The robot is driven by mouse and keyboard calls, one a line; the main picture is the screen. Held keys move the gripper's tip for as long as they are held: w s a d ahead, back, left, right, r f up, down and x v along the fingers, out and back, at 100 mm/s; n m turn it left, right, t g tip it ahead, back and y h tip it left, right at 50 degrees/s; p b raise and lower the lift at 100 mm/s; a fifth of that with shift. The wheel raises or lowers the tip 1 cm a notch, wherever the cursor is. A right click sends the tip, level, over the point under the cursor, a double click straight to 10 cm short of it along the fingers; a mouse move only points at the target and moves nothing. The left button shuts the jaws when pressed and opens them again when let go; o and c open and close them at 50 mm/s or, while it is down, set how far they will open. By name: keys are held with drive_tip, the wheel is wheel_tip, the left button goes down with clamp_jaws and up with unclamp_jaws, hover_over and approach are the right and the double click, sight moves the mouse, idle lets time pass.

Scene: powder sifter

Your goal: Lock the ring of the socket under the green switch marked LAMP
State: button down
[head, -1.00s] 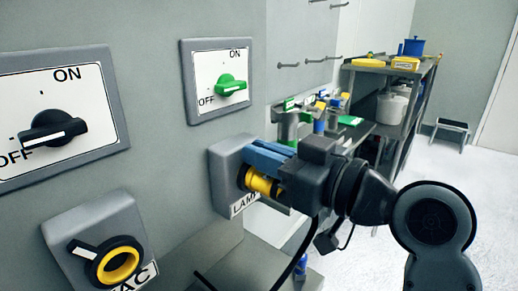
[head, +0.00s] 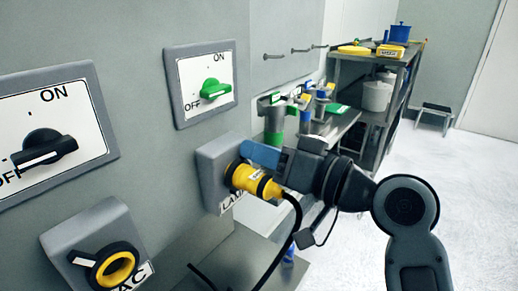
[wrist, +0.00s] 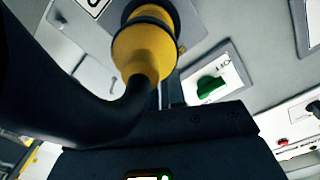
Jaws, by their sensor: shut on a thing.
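The green switch (head: 215,88) on its white plate has ON and OFF labels; it also shows in the wrist view (wrist: 209,87). Below it, a yellow plug (head: 248,179) with a black cable sits in the grey LAMP socket (head: 208,172). The plug also shows at the top of the wrist view (wrist: 143,48). My gripper (head: 256,153) has its blue fingers against the upper side of the socket front, above and beside the plug. It is shut on the socket's ring, apparently at its lever. The fingers hide the lever, and most of the ring is hidden.
The plug's cable (head: 292,235) hangs below my gripper.

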idle(0.3)
drive_tip(key=c, duration=1.2)
unclamp_jaws()
drive_tip(key=shift+d, duration=0.1)
drive_tip(key=b+v, duration=0.1)
drive_tip(key=v, duration=0.6)
drive_tip(key=shift+s+d+b, duration=0.25)
drive_tip(key=shift+b, duration=0.1)
